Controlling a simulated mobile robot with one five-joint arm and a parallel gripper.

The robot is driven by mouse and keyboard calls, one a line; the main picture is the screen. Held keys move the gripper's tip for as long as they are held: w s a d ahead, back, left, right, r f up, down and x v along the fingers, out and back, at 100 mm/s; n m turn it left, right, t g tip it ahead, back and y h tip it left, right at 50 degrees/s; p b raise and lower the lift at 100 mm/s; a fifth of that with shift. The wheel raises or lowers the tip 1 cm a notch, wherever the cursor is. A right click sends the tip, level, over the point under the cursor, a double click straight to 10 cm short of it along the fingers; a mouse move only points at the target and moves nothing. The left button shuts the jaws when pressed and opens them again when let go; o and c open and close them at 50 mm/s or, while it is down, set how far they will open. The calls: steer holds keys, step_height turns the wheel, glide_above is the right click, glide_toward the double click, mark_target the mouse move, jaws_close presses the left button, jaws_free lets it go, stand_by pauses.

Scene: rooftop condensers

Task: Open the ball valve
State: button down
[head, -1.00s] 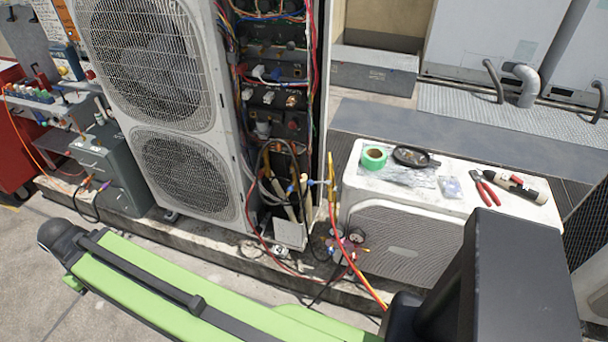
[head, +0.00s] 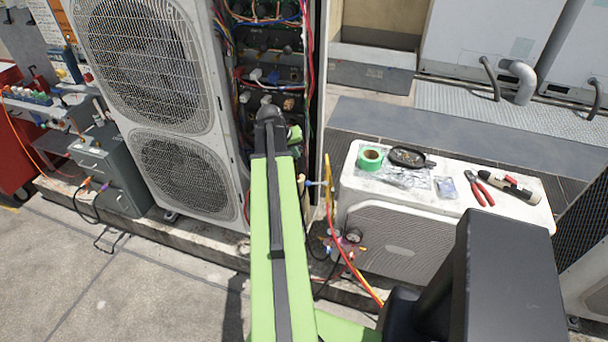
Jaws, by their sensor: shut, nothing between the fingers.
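A small fitting with a blue lever (head: 315,183), which looks like the ball valve, sits just right of my green arm, at the lower right of the tall condenser's open wiring bay. Its lever appears to lie roughly level, beside yellow and red hoses. It is too small to tell whether the valve is open or shut. My arm reaches up in front of the bay and hides much of its lower part, including pipes left of the fitting. The arm's dark joint is in front of the wiring. My gripper is not visible; it is hidden behind or below the arm.
The tall condenser (head: 150,75) stands left of the arm. A low white unit (head: 420,245) at right bears green tape (head: 370,158), a dark dish (head: 408,157) and red pliers (head: 479,189). A gauge manifold (head: 350,243) hangs beside it. Floor at lower left is clear.

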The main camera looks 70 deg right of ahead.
steer(key=s+d+f+b, duration=0.1)
steer(key=s+f+b, duration=0.2)
steer(key=f+b, duration=0.8)
steer(key=shift+d, duration=0.35)
